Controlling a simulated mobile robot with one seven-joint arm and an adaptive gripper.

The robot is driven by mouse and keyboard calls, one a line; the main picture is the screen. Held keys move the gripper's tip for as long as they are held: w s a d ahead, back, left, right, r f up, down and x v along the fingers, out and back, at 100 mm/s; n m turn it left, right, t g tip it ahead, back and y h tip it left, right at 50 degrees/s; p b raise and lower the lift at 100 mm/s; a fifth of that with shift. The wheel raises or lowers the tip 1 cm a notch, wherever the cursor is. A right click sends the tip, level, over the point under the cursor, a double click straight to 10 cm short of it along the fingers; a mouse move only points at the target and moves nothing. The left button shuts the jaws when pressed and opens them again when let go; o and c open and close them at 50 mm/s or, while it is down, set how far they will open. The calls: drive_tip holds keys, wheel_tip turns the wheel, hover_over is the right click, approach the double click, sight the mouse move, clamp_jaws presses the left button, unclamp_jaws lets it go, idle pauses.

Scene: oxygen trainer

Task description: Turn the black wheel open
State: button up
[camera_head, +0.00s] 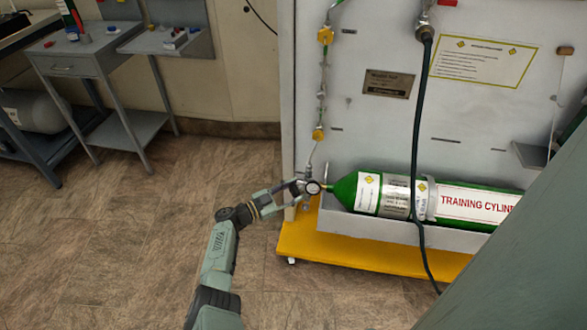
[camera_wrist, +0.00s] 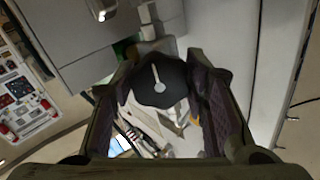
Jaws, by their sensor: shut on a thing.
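The black wheel (camera_wrist: 160,82) shows in the wrist view, dark with a pale keyhole-shaped mark on its face. My gripper (camera_wrist: 165,90) has one finger on each side of it, shut on its rim. In the head view my gripper (camera_head: 305,188) reaches the valve end of the green training cylinder (camera_head: 345,190), which lies on its side. The wheel is too small there to make out behind the fingers.
The cylinder lies in a grey trough on a yellow base (camera_head: 350,252) before a grey panel (camera_head: 375,120). A black hose (camera_head: 418,150) hangs across the cylinder. A grey side table (camera_head: 95,50) stands at the left. The floor (camera_head: 110,240) at left is clear.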

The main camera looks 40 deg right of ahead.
drive_tip(key=o, duration=1.2)
drive_tip(key=shift+c, duration=0.2)
drive_tip(key=w+a, duration=0.1)
drive_tip(key=a, duration=1.1)
drive_tip(key=shift+w, duration=0.3)
